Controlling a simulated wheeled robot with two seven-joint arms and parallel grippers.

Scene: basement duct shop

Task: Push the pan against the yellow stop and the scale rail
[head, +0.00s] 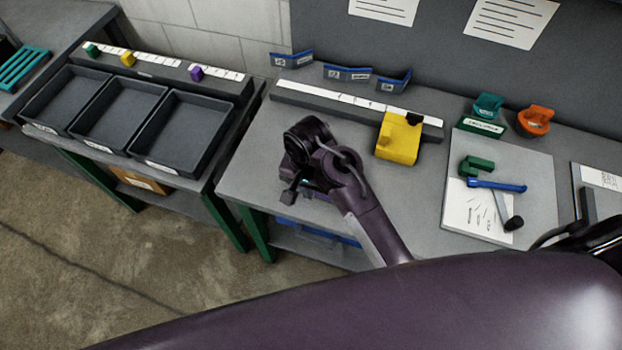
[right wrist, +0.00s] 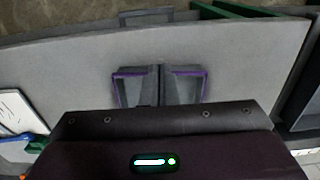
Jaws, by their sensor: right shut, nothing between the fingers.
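The yellow stop (head: 397,140) sits on the scale rail (head: 345,103), toward its right end. My right gripper (head: 290,197) is shut and points down over the bench, left of the yellow stop and in front of the rail. In the right wrist view my shut fingers (right wrist: 160,86) stand in the middle, with nothing between them. A grey shape with purple edges (right wrist: 188,88) shows on both sides of them. It seems to be the pan, but I cannot tell it surely from finger parts. In the head view my arm hides this spot. My left gripper is not in view.
Blue-edged bent pieces (head: 347,73) stand behind the rail. A grey board (head: 535,180) with a sheet, a blue-handled tool (head: 497,186) and a green block lies to the right. Black trays (head: 120,115) stand on the left bench, across a gap. Bench between gripper and stop looks clear.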

